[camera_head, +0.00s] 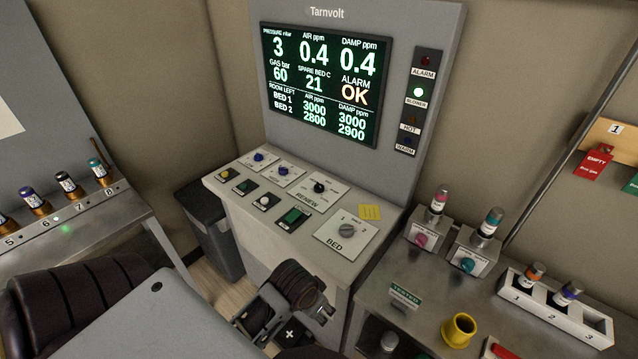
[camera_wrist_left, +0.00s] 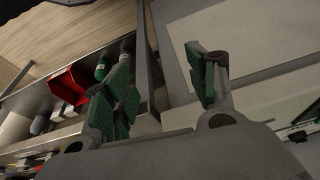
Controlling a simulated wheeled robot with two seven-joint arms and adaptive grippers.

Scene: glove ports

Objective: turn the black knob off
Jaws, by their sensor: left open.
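The black knob (camera_head: 319,187) sits on a white plate at the back right of the sloped console, above the label RENEW. A thin pale mark shows on it, but its setting is too small to read. My left gripper (camera_head: 290,303) is in front of the console, below and apart from the knob. In the left wrist view my left gripper (camera_wrist_left: 160,88) has its two green-padded fingers spread, with nothing between them. The knob is not identifiable in that view. My right gripper is in neither view.
A grey BED knob (camera_head: 347,230), blue knobs (camera_head: 259,157) and push buttons share the console (camera_head: 238,210). A screen (camera_head: 322,82) stands behind it. Right of it, a metal bench holds a yellow cup (camera_head: 459,330) and a vial rack (camera_head: 556,315). A dark bin (camera_head: 212,235) stands left.

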